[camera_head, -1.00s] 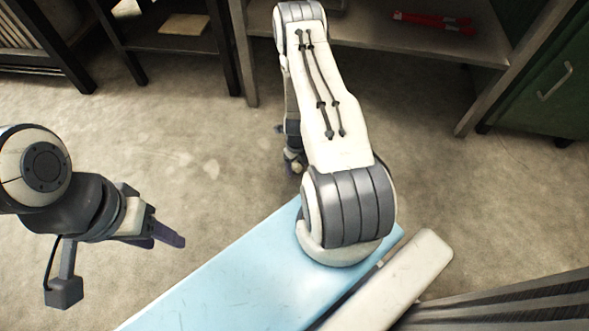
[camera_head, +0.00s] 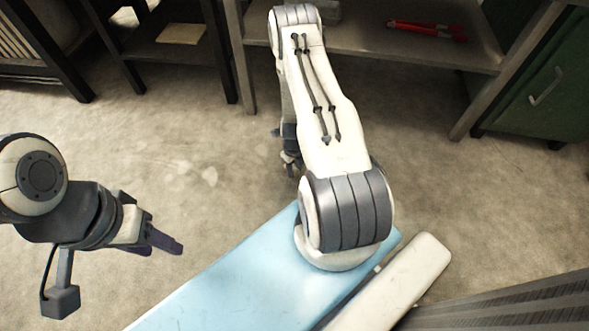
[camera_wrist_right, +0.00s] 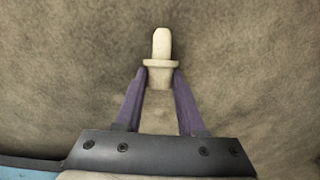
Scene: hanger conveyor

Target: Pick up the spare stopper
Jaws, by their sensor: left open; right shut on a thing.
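The spare stopper (camera_wrist_right: 161,62) is a small cream piece with a narrow rounded top and a wider collar, seen in the right wrist view. My right gripper (camera_wrist_right: 160,80) is shut on it, with a purple finger on each side just below the collar. Behind it only bare floor shows. In the head view my right gripper (camera_head: 289,163) is mostly hidden behind my own arm, and I cannot make out the stopper there. My left gripper (camera_head: 165,243) is at the left over the floor, open and empty, its purple fingers pointing right.
A shelf unit (camera_head: 370,40) at the back holds red-handled tools (camera_head: 428,30). A dark rack (camera_head: 170,55) stands back left, a green cabinet (camera_head: 540,95) back right. Bare concrete floor (camera_head: 150,140) lies open at the left and middle.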

